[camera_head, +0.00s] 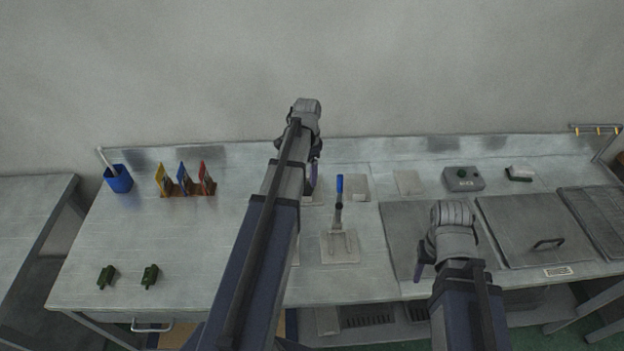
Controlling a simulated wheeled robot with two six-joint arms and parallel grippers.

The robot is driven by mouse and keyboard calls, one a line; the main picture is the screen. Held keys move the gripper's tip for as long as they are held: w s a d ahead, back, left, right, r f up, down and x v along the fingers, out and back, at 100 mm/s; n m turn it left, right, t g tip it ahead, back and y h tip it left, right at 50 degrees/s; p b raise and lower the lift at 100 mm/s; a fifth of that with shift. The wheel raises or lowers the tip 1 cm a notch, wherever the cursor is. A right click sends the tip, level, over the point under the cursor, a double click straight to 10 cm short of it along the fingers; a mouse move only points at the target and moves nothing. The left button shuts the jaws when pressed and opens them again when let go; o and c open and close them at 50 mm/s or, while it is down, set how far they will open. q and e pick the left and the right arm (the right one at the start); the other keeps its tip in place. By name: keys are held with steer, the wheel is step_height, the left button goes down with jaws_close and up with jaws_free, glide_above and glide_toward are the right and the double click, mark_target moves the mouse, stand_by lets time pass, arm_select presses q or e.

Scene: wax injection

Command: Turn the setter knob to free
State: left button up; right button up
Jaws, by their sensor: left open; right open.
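A grey box (470,186) with a round green knob (462,173) on top stands at the back right of the metal bench. The picture does not show for sure whether this is the setter knob, and its setting is too small to read. My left gripper (313,178) is open over the back middle of the bench, well left of the box, and mostly hidden by its own arm. My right gripper (421,262) is open over the front of the bench, nearer to me than the box and to its left. No held thing shows in either gripper.
A blue-handled lever (339,192) stands upright on a pale plate (340,258) between my arms. A blue cup (119,180), several coloured upright pieces (185,180) and two green parts (150,276) are at left. A handled lid (535,232) lies at right. A brush (519,174) lies beside the box.

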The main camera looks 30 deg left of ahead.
mark_target(307, 189)
arm_select(q)
steer(key=shift+w+a, duration=0.25)
steer(key=shift+a, duration=0.1)
steer(key=shift+s+f, duration=0.1)
step_height(307, 189, down, 8)
steer(key=b, duration=0.8)
steer(key=shift+r, duration=0.2)
jaws_close()
